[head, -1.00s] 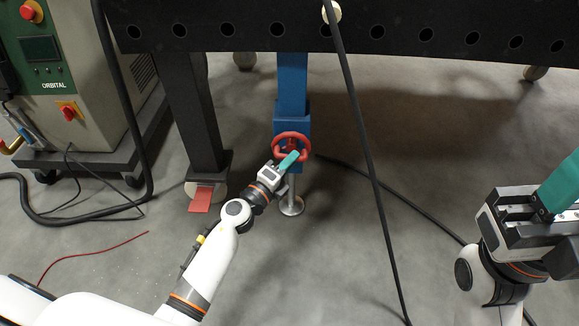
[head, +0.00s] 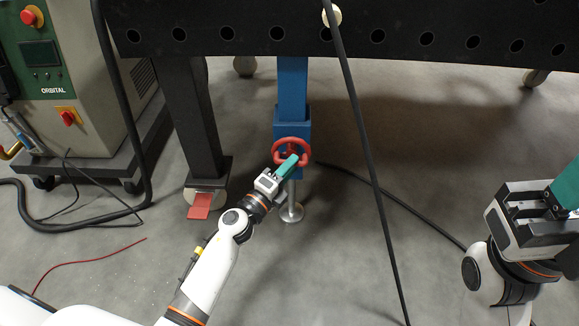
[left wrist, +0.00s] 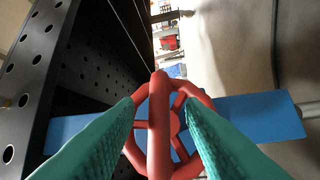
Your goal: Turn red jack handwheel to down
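The red jack handwheel (head: 304,146) is on the front of the blue jack post (head: 292,90), under the dark table. My left gripper (head: 289,163) is at the wheel's lower front side. In the left wrist view the handwheel (left wrist: 137,152) fills the middle. A red bar, apparently its handle (left wrist: 159,120), stands between the two green fingers (left wrist: 160,108). A gap shows on each side of the bar, so the gripper looks open around it. My right gripper (head: 561,200) is far right, partly cut off by the frame; its opening is unclear.
A dark perforated table (head: 400,35) is above. A black leg (head: 190,110) with a red foot pedal (head: 200,206) stands left of the jack. A black cable (head: 362,130) hangs to the right. The ORBITAL machine (head: 75,85) is at the left. Floor in front is mostly clear.

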